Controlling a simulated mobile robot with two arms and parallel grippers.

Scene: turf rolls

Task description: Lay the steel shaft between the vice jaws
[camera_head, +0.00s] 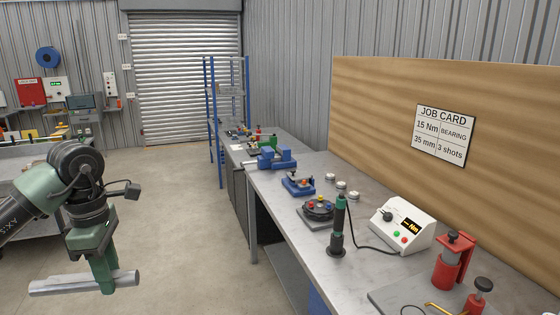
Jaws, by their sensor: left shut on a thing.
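My left gripper (104,284) hangs at the lower left, fingers pointing down, shut on a grey steel shaft (60,287). The shaft lies roughly level across the fingers and sticks out on both sides, with the longer part to the left. It is over the floor, well to the left of the bench. A blue vice (281,160) stands on the far part of the bench, apart from the shaft. It is small in view, and I cannot tell how wide its jaws stand. My right gripper is out of view.
The long steel bench (350,190) holds a blue fixture (298,185), a dark round fixture (319,208), a green-and-black driver (338,230), a white torque box (402,225) and a red press (453,262). The floor (190,220) left of the bench is clear.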

